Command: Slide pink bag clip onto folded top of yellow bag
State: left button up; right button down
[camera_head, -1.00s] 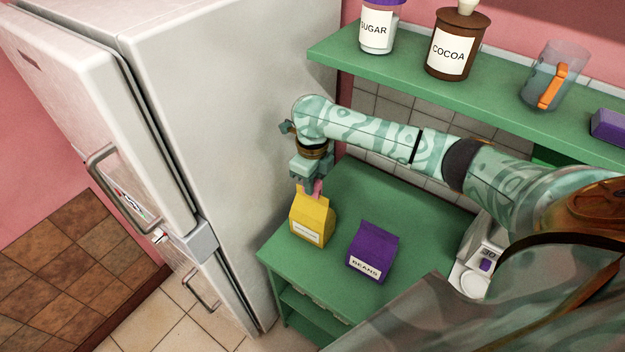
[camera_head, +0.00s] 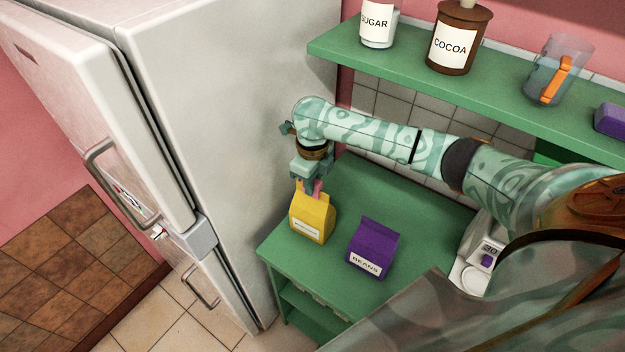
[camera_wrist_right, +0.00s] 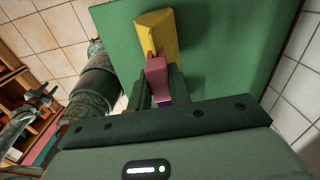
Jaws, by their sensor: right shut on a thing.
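The yellow bag (camera_head: 313,217) stands upright on the green counter, with a white label on its front. It also shows in the right wrist view (camera_wrist_right: 157,33). My right gripper (camera_head: 308,186) is directly above the bag's top and is shut on the pink bag clip (camera_head: 317,187). In the right wrist view the pink clip (camera_wrist_right: 157,76) sits between the fingers, its far end at the yellow bag's top edge. I cannot tell whether the clip is around the folded top or only touching it. My left gripper does not show in the head view.
A purple beans bag (camera_head: 374,249) stands right of the yellow bag on the green counter (camera_head: 400,205). A white scale (camera_head: 478,262) is farther right. The green shelf (camera_head: 400,60) above holds jars and a pitcher. The white fridge (camera_head: 225,110) stands close on the left.

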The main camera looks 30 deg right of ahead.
jog(key=c, duration=1.2)
grip_release()
jog(key=shift+r, duration=0.1)
notch_tip(320, 180, up, 16)
jog(key=p, duration=0.4)
